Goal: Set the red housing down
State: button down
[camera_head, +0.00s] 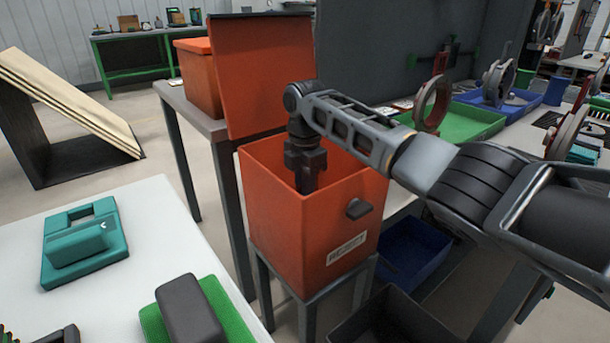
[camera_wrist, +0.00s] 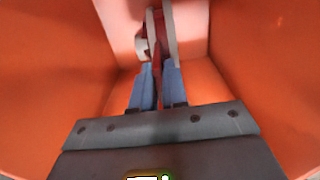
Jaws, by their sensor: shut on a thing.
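My gripper (camera_head: 307,186) reaches down into the open orange box (camera_head: 305,235). In the wrist view, my gripper (camera_wrist: 158,72) has its two blue-grey fingers closed on the red housing (camera_wrist: 157,45), a thin red part with a pale side face. The orange walls of the box surround it there. In the head view, the box's front wall and my gripper hide the housing. I cannot tell whether the housing touches the box floor.
The box's orange lid (camera_head: 262,75) stands open behind it. The box rests on a grey stand (camera_head: 310,310). A green tray (camera_head: 465,122) with a reddish ring part (camera_head: 433,103) lies to the right. A white table (camera_head: 150,235) with a teal part (camera_head: 85,240) is at left.

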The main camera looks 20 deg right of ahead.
jog(key=shift+f, duration=0.15)
jog(key=shift+f, duration=0.1)
jog(key=c, duration=1.1)
grip_release()
jog(key=shift+f, duration=0.15)
jog(key=shift+c, duration=0.2)
notch_tip(320, 180, up, 12)
jog(key=p, duration=0.2)
